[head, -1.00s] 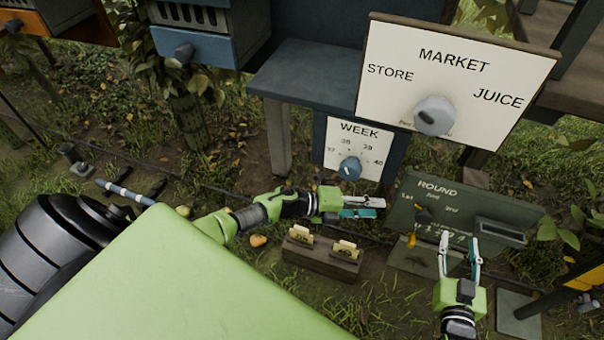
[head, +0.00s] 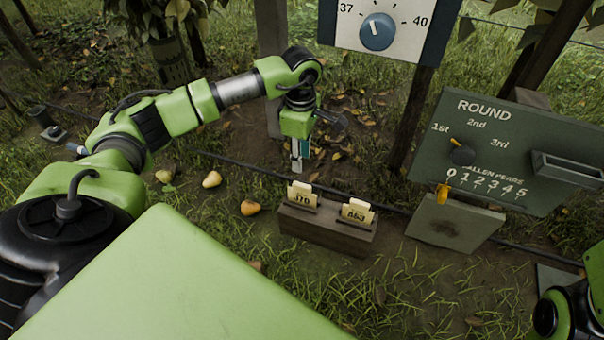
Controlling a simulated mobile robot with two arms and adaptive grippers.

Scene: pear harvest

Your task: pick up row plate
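Two small cream row plates stand upright in a wooden block (head: 325,232) on the grass. The left plate (head: 302,196) has a number that looks like 170, and the right plate (head: 357,212) one that looks like 663; both are small to read. My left gripper (head: 300,165) points down just above and behind the left plate, apart from it as far as I can see. Its fingers show nearly edge-on, so their gap is unclear, and I see nothing held. Only part of my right arm shows at the lower right edge; its fingers are out of view.
A green ROUND board (head: 510,140) with a pointer, a numbered scale and a tray stands at the right. A square panel (head: 455,222) is below it. The WEEK dial (head: 377,32) is at the top. Fallen pears (head: 251,208) lie left of the block. Grass in front is clear.

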